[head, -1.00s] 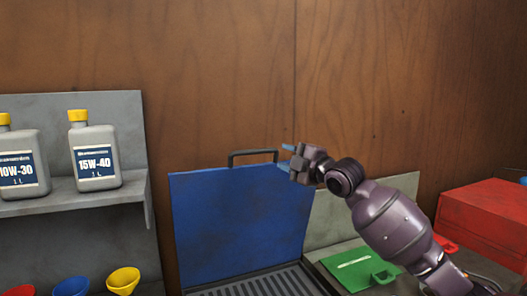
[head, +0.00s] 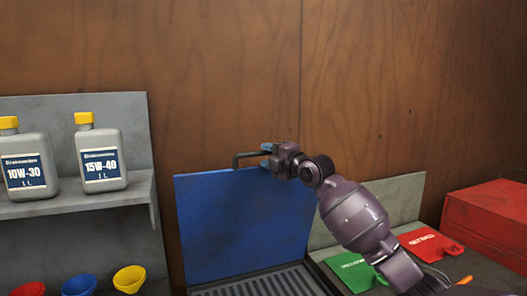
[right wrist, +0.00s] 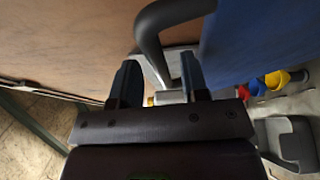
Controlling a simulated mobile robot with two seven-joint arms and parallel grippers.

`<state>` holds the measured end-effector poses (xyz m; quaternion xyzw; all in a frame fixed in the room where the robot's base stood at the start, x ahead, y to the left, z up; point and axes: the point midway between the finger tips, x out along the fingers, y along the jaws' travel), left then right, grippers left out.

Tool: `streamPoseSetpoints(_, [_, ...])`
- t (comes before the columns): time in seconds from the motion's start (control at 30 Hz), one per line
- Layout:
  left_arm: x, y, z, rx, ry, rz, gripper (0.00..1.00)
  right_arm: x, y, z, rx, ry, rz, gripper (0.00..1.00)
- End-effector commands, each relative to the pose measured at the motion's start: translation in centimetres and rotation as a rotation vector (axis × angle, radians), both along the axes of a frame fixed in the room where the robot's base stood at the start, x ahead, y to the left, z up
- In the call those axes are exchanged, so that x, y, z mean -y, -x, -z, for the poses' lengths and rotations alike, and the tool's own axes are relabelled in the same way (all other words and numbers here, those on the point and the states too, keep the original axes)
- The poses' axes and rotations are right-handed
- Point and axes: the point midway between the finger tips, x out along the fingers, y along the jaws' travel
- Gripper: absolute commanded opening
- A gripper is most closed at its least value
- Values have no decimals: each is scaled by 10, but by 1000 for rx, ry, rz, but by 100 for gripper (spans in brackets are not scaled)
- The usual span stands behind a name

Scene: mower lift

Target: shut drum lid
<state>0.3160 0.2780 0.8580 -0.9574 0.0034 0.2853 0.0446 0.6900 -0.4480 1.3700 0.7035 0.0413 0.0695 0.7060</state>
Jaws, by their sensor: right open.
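The blue drum lid (head: 245,222) stands open, upright against the wooden wall, with a black bar handle (head: 240,160) on its top edge. My right gripper (head: 267,155) is at the right end of this handle, with its blue fingertips pointing left. In the right wrist view the two fingers (right wrist: 160,82) are apart. The dark handle (right wrist: 152,48) comes down between or just in front of them; contact cannot be told. The blue lid (right wrist: 245,40) fills the upper right there. My left gripper is not in view.
A ribbed grey tray (head: 262,284) lies below the lid. A grey shelf (head: 80,203) with oil bottles is at left, with coloured funnels below. Green (head: 357,272) and red (head: 430,246) tags and a red box (head: 487,222) are at right.

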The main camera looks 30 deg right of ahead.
Motion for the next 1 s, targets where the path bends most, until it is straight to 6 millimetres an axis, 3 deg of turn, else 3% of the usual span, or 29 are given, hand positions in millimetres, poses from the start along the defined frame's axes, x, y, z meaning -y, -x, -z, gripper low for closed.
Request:
streamPoseSetpoints(0.2, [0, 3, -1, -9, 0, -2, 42, -3, -18, -1, 0, -3, 0, 41])
streamPoseSetpoints(0.53, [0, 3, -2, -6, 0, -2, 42, -3, -21, -1, -1, 0, 0, 41])
streamPoseSetpoints(0.57, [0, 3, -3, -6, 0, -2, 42, -3, -21, -1, -1, -1, 0, 40])
streamPoseSetpoints(0.83, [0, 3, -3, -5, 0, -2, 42, -3, -21, -1, -1, -1, 0, 0])
streamPoseSetpoints(1.0, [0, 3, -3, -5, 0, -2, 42, -3, -21, -1, 0, -1, 0, 0])
